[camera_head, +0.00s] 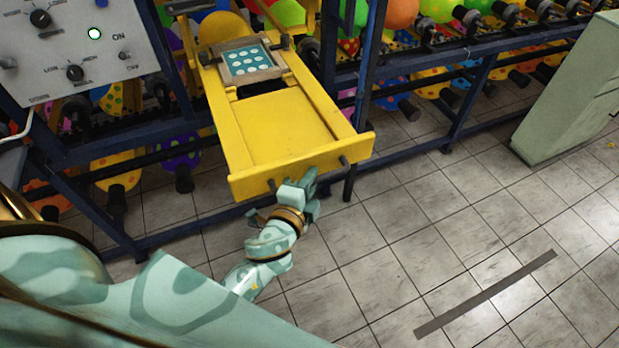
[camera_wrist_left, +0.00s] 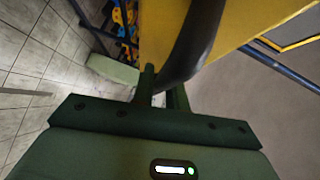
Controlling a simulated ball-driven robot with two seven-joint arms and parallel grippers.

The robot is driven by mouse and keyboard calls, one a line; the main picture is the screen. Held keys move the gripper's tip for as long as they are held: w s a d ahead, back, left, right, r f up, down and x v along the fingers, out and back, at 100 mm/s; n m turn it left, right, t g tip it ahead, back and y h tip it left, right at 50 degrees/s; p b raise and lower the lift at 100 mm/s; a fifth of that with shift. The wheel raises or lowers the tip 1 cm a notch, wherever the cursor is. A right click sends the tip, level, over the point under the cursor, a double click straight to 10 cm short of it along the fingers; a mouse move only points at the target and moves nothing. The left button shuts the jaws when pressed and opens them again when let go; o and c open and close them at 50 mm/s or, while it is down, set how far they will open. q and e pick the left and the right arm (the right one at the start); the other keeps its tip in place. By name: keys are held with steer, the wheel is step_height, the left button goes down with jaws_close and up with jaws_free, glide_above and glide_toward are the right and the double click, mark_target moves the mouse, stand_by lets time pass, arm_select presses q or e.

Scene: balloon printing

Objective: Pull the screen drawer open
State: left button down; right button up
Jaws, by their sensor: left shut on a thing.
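The yellow screen drawer (camera_head: 284,121) sticks out from the dark blue rack toward me in the head view. A small framed screen (camera_head: 252,58) with pale ovals on teal lies at its rear part. My left gripper (camera_head: 307,180) is at the drawer's front board (camera_head: 335,160), low and near its middle. In the left wrist view its fingers (camera_wrist_left: 163,85) are shut on a dark curved handle (camera_wrist_left: 190,45) by the yellow board (camera_wrist_left: 235,25). The handle is mostly hidden behind the gripper in the head view. My right gripper is not in view.
A grey control panel (camera_head: 75,45) with knobs and a lit button is at the upper left. Racks of colourful balloons run along the back. A pale green cabinet (camera_head: 575,100) stands at the right. The tiled floor (camera_head: 430,230) in front is clear, with a dark strip (camera_head: 487,293) on it.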

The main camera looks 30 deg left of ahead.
arm_select(q)
steer(key=c, duration=1.7)
jaws_free()
steer(key=s+r+b, duration=0.1)
steer(key=s+b, duration=0.2)
steer(key=s, duration=0.8)
steer(key=shift+s+d+r, duration=0.3)
steer(key=shift+s+d, duration=0.1)
steer(key=shift+d, duration=0.05)
